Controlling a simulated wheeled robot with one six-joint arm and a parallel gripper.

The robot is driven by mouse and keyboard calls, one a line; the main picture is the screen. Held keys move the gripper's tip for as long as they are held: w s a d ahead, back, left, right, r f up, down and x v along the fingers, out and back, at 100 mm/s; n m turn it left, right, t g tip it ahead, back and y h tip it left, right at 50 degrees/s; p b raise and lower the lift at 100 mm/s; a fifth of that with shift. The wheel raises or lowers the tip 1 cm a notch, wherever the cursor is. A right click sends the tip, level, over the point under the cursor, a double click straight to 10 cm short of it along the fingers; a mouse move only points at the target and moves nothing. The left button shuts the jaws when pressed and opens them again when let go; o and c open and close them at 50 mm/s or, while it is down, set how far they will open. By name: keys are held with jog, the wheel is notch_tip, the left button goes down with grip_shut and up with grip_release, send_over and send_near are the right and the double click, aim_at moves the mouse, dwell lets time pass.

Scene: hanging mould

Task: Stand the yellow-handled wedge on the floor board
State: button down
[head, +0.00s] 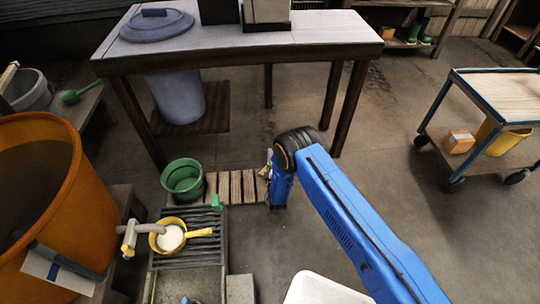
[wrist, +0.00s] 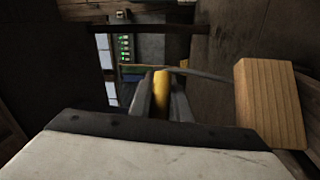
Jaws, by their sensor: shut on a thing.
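In the wrist view my gripper (wrist: 161,100) is shut on an upright yellow handle (wrist: 161,92). A thin grey curved rod runs from the handle's top to a pale wooden block (wrist: 262,98) at the right, which looks like the body of the yellow-handled wedge. In the head view my gripper is mostly hidden behind my blue wrist; a small tan piece of what it holds (head: 266,169) shows at its left. A slatted wooden board (head: 236,187) lies on the floor just left of my wrist. Whether the wedge touches anything is unclear.
A green bucket (head: 183,181) stands at the board's left end. A yellow pan with white contents (head: 170,238) sits on a dark grate in front. A table (head: 250,52) stands behind, with a blue-grey bin (head: 177,95) under it. Floor at the right, before the trolley (head: 500,85), is clear.

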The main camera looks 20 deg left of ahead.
jog(key=shift+f, duration=0.55)
dwell(0.5)
jog(key=c, duration=1.6)
grip_release()
jog(key=shift+s, duration=0.1)
